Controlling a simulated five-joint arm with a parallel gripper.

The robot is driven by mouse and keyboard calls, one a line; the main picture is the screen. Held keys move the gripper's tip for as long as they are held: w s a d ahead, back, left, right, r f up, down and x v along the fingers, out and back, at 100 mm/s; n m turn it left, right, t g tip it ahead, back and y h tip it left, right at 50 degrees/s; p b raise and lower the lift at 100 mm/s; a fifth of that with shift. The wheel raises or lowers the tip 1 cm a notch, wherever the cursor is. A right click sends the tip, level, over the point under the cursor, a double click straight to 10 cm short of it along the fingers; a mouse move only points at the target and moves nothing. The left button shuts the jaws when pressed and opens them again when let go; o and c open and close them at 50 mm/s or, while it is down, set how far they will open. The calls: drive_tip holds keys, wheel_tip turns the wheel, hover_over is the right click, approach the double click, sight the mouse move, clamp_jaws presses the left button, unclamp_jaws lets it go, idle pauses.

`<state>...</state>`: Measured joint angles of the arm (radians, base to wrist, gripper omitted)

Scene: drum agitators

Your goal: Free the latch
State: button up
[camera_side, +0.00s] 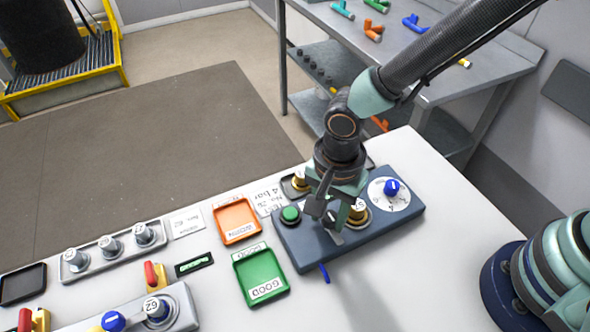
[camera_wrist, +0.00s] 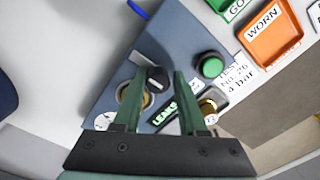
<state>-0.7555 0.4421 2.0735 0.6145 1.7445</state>
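My gripper (camera_side: 329,212) is over the blue-grey panel (camera_side: 300,253), pointing down. Its two fingers stand apart in the wrist view (camera_wrist: 154,75). A small dark part with a white mark (camera_wrist: 156,78) shows between them; I cannot tell whether they touch it. A brass fitting (camera_side: 357,215) is beside the fingers; in the wrist view it is partly hidden behind the left finger. A thin blue lever (camera_side: 324,272) sticks out from the panel's front edge, and it also shows in the wrist view (camera_wrist: 138,9). No part is clearly marked as the latch.
An orange WORN tray (camera_side: 219,236) and a green GOOD tray (camera_side: 239,276) lie left. Capped grey fittings (camera_side: 77,262) stand farther left. White tabletop is clear before the panel.

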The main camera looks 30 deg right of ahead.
sight(331, 214)
drive_tip(key=shift+s+d+f, duration=0.15)
drive_tip(key=shift+s+d, duration=0.1)
drive_tip(key=shift+s, duration=0.05)
drive_tip(key=shift+w+a+r, duration=0.1)
drive_tip(key=shift+r, duration=1.45)
drive_tip(key=shift+w+a+r, duration=0.1)
drive_tip(key=shift+r, duration=1.45)
drive_tip(key=shift+d, duration=0.15)
drive_tip(key=d+r+n+t, duration=0.1)
drive_tip(key=d+r+n, duration=0.2)
drive_tip(key=d+r, duration=0.2)
drive_tip(key=w+d+r+n+t, duration=0.1)
drive_tip(key=d+r+n, duration=0.3)
drive_tip(key=d, duration=0.7)
drive_tip(key=d+r+n+t, duration=0.3)
drive_tip(key=d+r, duration=0.3)
drive_tip(key=d, duration=0.3)
drive_tip(key=shift+w+n, duration=0.35)
drive_tip(key=shift+n, duration=0.35)
